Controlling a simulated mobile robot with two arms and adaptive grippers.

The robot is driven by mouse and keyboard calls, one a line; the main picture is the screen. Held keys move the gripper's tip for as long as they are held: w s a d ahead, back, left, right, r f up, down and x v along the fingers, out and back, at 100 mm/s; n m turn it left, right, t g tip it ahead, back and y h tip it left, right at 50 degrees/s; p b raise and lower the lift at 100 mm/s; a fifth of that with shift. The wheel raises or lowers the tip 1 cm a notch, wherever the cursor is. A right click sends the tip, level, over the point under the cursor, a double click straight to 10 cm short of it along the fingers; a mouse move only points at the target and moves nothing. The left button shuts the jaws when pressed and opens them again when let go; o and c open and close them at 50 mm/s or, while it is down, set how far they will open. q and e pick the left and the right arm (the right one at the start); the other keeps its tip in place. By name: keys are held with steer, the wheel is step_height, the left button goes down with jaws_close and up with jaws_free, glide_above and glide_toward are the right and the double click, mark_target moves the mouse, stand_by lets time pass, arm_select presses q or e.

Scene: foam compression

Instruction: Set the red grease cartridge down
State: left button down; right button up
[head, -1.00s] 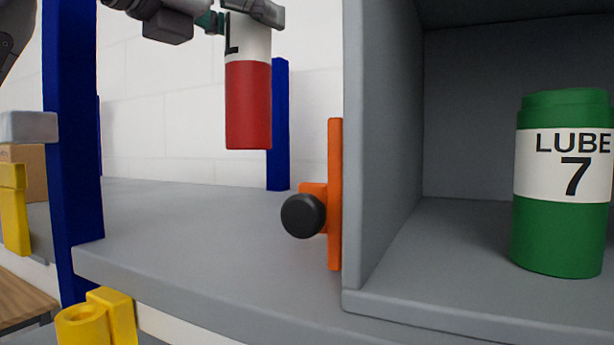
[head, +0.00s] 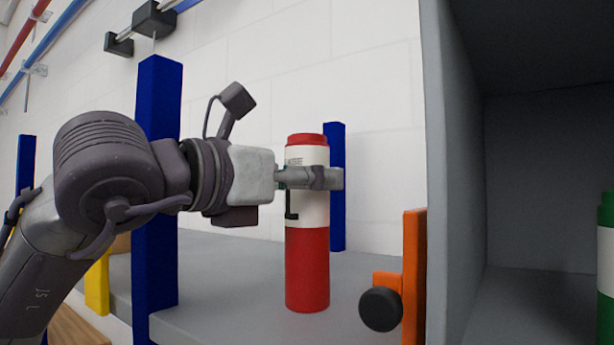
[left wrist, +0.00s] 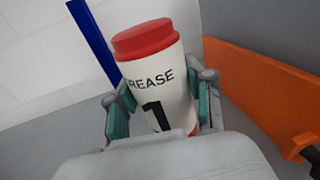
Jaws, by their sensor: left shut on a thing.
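The red grease cartridge (head: 307,265), with a red cap and a white label band, is upright above or on the grey shelf (head: 230,318). I cannot tell for sure whether its base touches the shelf. My left gripper (head: 312,178) comes in from the left and is shut around the cartridge's upper, white part. In the left wrist view the cartridge (left wrist: 160,85) sits between the two finger pads, its label reading "REASE" and "1". Its lower part is hidden there by the gripper body. My right gripper is not in view.
An orange bracket with a black knob (head: 380,309) stands to the right of the cartridge, beside a grey cubby wall (head: 452,200). A green canister (head: 606,270) is inside the cubby. Blue posts (head: 160,180) stand left and behind.

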arm_select(q)
steer(key=shift+c, duration=2.2)
jaws_free()
steer(key=shift+d, duration=0.15)
steer(key=b+v, duration=0.5)
steer(key=v, duration=0.7)
steer(key=shift+b, duration=0.3)
